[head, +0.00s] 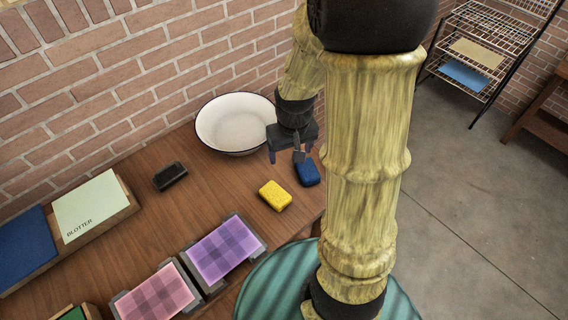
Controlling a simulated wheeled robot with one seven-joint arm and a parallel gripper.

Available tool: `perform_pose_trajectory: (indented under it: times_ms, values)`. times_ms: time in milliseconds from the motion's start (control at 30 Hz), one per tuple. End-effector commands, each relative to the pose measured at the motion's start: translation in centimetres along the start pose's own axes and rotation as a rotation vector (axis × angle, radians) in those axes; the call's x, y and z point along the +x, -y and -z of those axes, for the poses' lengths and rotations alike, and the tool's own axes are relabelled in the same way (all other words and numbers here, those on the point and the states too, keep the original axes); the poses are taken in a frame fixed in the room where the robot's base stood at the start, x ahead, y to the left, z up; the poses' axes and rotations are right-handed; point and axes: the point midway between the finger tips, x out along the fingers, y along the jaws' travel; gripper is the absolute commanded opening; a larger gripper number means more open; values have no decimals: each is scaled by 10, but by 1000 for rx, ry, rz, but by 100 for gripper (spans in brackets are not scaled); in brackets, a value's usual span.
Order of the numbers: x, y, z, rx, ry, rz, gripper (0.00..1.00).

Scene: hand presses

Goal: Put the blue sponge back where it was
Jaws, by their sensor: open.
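The blue sponge (307,173) lies on the wooden table near its right edge, just right of and beyond the yellow sponge. My gripper (290,157) is open and hangs over the table close to the blue sponge, with one dark finger in front of or beside it. I cannot tell whether that finger touches the sponge. Part of the blue sponge is hidden by my gripper and by my arm.
A yellow sponge (275,195) lies nearby. A white basin (235,124) stands behind, against the brick wall. A black block-like item (170,176), purple (224,249) and pink (155,294) trays and a blotter (91,206) stand to the left. A wire rack (487,45) stands far right.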

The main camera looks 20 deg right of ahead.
Motion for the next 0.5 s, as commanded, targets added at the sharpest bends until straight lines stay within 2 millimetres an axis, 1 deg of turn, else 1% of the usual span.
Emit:
perform_pose_trajectory:
  times_ms: [33, 100, 200, 333, 500]
  values:
    - [-13, 12, -12, -10, -24, 2, 77]
    - [-26, 25, -28, -12, -52, 8, 77]
    - [-38, 38, -47, -12, -81, 17, 77]
    - [-44, 45, -59, -12, -99, 25, 77]
    - [-44, 46, -60, -10, -99, 25, 77]
